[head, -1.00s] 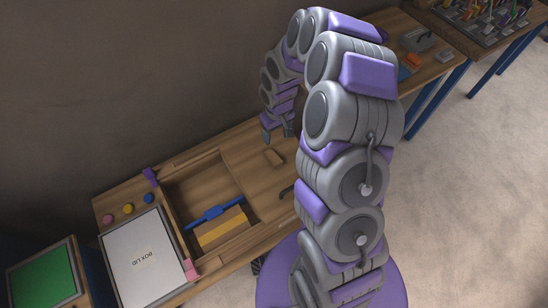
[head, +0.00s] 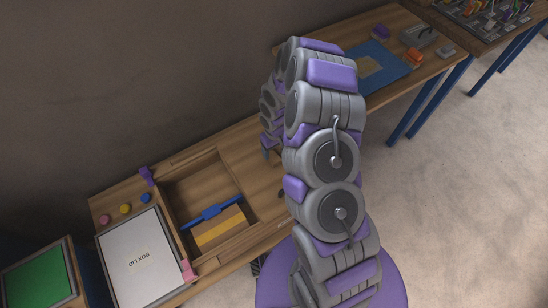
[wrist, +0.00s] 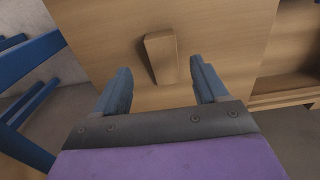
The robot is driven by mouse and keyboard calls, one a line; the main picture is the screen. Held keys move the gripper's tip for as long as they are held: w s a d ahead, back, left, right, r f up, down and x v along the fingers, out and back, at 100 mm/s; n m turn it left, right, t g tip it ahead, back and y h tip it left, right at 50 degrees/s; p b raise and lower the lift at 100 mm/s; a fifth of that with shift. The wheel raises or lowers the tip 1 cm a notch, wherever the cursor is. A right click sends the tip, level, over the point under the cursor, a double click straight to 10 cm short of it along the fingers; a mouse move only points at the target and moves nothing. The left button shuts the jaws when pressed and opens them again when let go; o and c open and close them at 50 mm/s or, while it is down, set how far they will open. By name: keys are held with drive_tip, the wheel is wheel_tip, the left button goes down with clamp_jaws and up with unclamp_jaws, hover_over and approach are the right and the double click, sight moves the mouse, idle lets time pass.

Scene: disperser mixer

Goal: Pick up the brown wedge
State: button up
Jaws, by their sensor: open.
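The brown wedge (wrist: 162,57) lies on the wooden table top in the wrist view, its long side pointing roughly away from my gripper. My gripper (wrist: 160,72) is open. Its two blue-grey fingers stand apart to the left and right of the wedge's near end in the picture, with nothing held between them. The height gap between fingertips and wedge is hard to tell. In the head view my gripper (head: 268,153) is low over the table, and I cannot make out the wedge there behind my arm.
A recessed wooden box (head: 180,178) holds a blue-handled piece (head: 212,212) and a yellow-striped block (head: 220,232). A blue mat (head: 378,66) and several small items are at the far right.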

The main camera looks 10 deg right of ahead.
sight(274, 156)
drive_tip(key=shift+a+f, duration=0.15)
drive_tip(key=shift+f, duration=0.15)
drive_tip(key=f, duration=0.1)
drive_tip(key=f+b, duration=0.1)
drive_tip(key=f, duration=0.2)
drive_tip(key=shift+w+a+f+b, duration=0.2)
drive_tip(key=shift+a+b, duration=0.1)
drive_tip(key=shift+d+f, duration=0.1)
drive_tip(key=shift+d, duration=0.15)
drive_tip(key=c, duration=0.9)
drive_tip(key=shift+c, duration=1.2)
drive_tip(key=shift+r, duration=0.2)
